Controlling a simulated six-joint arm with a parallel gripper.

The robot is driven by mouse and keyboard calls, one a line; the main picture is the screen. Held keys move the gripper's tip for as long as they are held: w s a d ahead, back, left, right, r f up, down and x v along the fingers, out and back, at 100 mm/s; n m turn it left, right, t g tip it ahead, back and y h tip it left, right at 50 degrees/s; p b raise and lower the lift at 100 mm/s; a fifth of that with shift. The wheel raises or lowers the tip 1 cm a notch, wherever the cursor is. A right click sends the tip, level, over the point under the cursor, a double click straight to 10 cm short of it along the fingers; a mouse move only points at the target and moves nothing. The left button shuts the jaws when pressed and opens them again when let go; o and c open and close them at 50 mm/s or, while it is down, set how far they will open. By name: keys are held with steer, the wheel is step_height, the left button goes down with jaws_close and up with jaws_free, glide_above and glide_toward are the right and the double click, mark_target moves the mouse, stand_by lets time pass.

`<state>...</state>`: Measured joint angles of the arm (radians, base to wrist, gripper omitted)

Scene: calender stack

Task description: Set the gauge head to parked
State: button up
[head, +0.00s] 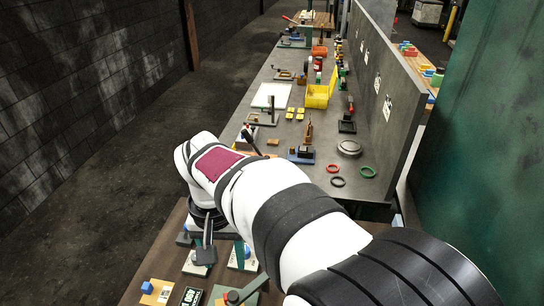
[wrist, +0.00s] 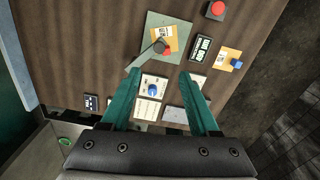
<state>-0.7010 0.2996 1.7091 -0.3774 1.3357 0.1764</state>
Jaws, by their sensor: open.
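A white panel with a blue knob (wrist: 153,89) lies on the brown bench in the wrist view. I cannot read its markings, so I cannot tell whether this is the gauge head control or how it is set. The blue knob also shows in the head view (head: 247,252), partly behind my arm. My gripper (wrist: 160,73) is open and empty, with its two green fingers apart on either side of the white panel. In the head view the gripper is mostly hidden by my white arm.
Beyond the panel are a green plate (wrist: 181,28) with a lever, a black sign (wrist: 203,48), a blue block (wrist: 236,63) on a yellow card, and a red button (wrist: 217,8). A white label card (wrist: 147,111) lies nearer. A crowded grey bench (head: 270,190) stands farther off.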

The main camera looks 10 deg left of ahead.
mark_target(233, 295)
step_height(233, 295, down, 14)
steer(key=shift+r, duration=0.1)
jaws_close()
stand_by(0.3)
stand_by(1.1)
